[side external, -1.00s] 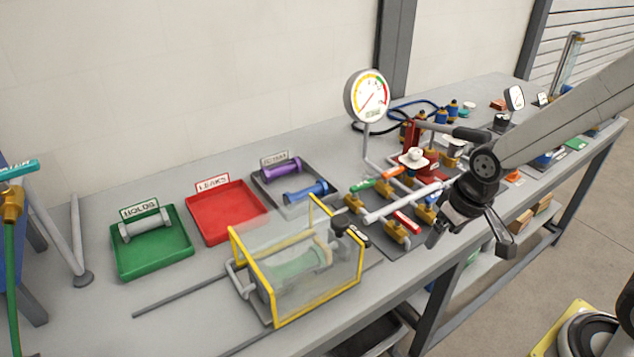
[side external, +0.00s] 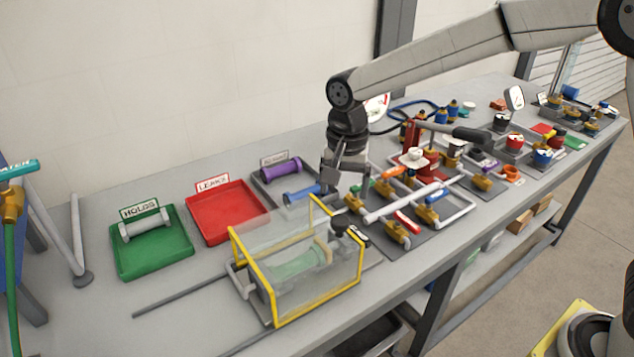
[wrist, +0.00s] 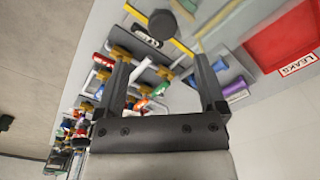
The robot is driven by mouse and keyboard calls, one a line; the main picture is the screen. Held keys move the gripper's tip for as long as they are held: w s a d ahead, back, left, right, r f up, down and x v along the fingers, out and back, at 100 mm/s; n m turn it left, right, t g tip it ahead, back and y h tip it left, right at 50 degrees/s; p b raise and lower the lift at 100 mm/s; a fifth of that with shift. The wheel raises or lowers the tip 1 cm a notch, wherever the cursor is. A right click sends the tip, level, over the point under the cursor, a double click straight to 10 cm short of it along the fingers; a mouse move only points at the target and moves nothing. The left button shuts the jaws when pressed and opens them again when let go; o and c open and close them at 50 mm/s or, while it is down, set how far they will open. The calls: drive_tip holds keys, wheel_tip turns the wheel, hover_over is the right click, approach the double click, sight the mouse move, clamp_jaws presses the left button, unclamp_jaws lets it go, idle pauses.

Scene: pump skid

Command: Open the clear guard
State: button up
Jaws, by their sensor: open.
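The clear guard (side external: 318,304) is a see-through box with yellow edges near the front of the bench, and it looks closed. A green cylinder (side external: 292,266) shows through its panels. Part of a yellow edge, which looks like the guard's, shows at the top of the wrist view (wrist: 219,19). My gripper (side external: 345,188) is open and empty, pointing down behind the guard's right end, near the blue cylinder (side external: 300,196). Its two fingers stand apart in the wrist view (wrist: 162,62).
A green tray (side external: 150,268) and an empty red tray (side external: 228,236) stand left of the guard. A purple cylinder (side external: 282,169) lies in the grey tray behind. A dark round knob (side external: 341,229) stands by the guard's right end. Pipes and valves (side external: 405,212) crowd the right.

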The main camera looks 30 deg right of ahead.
sight(340, 220)
drive_tip(key=shift+w+a, duration=0.1)
drive_tip(key=shift+a, duration=0.1)
drive_tip(key=shift+f, duration=3.85)
clamp_jaws()
